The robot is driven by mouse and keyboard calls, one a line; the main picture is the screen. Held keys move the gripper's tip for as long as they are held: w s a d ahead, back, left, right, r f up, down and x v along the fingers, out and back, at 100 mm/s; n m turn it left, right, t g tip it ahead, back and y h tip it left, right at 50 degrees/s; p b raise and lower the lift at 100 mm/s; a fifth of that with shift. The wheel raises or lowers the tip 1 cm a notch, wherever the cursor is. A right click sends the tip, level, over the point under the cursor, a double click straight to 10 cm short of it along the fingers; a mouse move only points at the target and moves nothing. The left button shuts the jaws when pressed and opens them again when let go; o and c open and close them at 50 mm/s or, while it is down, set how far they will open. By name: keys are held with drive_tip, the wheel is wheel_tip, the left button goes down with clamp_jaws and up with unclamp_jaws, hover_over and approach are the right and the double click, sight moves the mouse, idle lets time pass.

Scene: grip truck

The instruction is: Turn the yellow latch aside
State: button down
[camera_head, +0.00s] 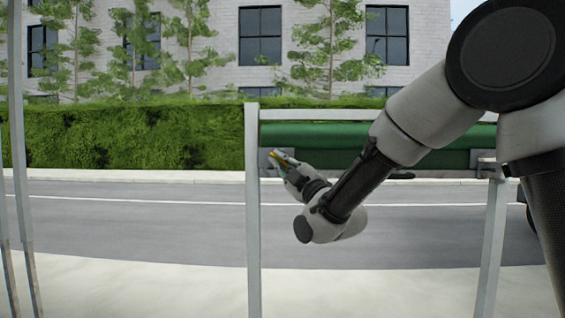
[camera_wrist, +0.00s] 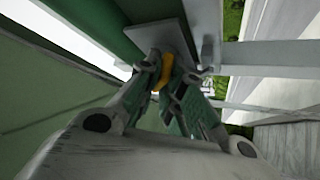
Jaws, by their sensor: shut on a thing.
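In the wrist view, the yellow latch (camera_wrist: 165,72) sits between the two fingertips of my gripper (camera_wrist: 168,84), in front of a grey plate (camera_wrist: 160,38). The fingers with green pads are closed on the latch. In the head view, my gripper (camera_head: 281,165) is small and far out at the end of my arm, just right of a grey post. A small yellow spot shows at its tip there, and the grip itself is too small to make out.
A grey post (camera_head: 253,210) stands left of my arm, with a rail (camera_head: 330,115) across the top. A green panel (camera_head: 315,135) lies behind my arm. Another post (camera_head: 491,240) stands at the right. Road, hedge and building fill the background.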

drive_tip(key=m+t+h, duration=0.1)
drive_tip(key=m+t, duration=0.1)
drive_tip(key=m, duration=0.1)
drive_tip(key=m+t+h, duration=0.1)
drive_tip(key=m+t, duration=0.1)
drive_tip(key=m, duration=0.1)
drive_tip(key=m+t+h, duration=0.2)
drive_tip(key=shift+a+f+m, duration=0.25)
drive_tip(key=shift+a+m, duration=0.05)
drive_tip(key=shift+m, duration=0.1)
drive_tip(key=m+t+h, duration=0.1)
drive_tip(key=m+h, duration=0.4)
drive_tip(key=m+t+h, duration=0.2)
drive_tip(key=m+h, duration=0.3)
drive_tip(key=shift+a+m, duration=0.1)
drive_tip(key=shift+m, duration=0.3)
drive_tip(key=shift+m+h, duration=0.4)
drive_tip(key=shift+m, duration=0.1)
drive_tip(key=c, duration=1.6)
unclamp_jaws()
drive_tip(key=shift+o, duration=0.2)
drive_tip(key=v, duration=1.2)
drive_tip(key=shift+w+f, duration=0.1)
